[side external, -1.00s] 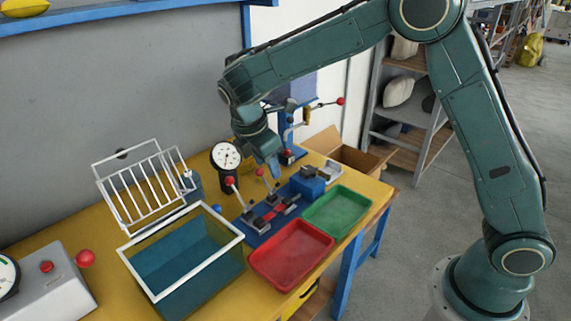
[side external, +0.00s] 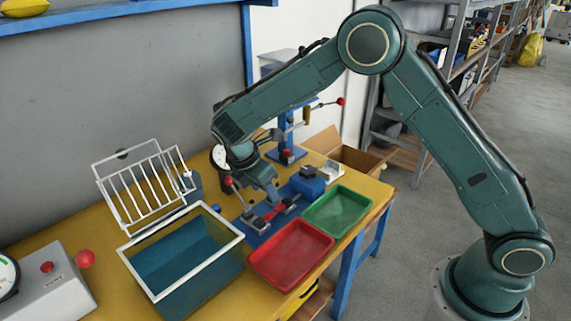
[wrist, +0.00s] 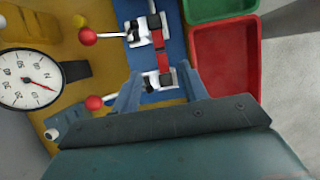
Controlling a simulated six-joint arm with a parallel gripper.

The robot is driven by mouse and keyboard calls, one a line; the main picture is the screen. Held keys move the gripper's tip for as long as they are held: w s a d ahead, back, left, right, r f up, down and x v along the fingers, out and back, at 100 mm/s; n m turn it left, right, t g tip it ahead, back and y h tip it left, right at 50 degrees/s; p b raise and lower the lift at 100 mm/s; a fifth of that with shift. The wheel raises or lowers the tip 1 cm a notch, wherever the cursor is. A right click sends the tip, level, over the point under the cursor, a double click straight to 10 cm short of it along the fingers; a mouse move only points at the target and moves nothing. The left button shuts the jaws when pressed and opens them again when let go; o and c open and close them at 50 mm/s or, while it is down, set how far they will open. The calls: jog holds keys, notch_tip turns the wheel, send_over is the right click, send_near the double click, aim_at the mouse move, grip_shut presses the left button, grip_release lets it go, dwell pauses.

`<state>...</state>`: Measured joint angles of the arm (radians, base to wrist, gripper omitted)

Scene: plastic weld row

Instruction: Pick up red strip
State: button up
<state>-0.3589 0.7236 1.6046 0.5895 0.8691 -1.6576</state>
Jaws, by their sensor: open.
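The red strip (wrist: 162,62) lies on a blue fixture base (wrist: 176,48), with a clamp (wrist: 150,30) at one end and a second clamp (wrist: 158,80) at the other in the wrist view. In the side view the strip (side external: 271,214) shows only in part, below my gripper (side external: 274,195). In the wrist view my gripper (wrist: 162,90) is open, with one finger on each side of the line of the strip and nothing between them. The fingers look above the fixture; the exact gap is hard to tell.
A red tray (side external: 292,256) and a green tray (side external: 338,212) sit right of the fixture. A dial gauge (wrist: 28,80) and red-knobbed clamp levers (wrist: 88,37) stand close to my gripper. A teal tank with a white rim (side external: 160,297) is at front left.

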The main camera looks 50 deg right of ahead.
aim_at(276, 210)
jog(key=shift+x, duration=2.1)
jog(key=shift+x, duration=2.6)
jog(key=shift+a, duration=0.1)
grip_shut()
jog(key=shift+r, duration=0.15)
notch_tip(276, 210, up, 20)
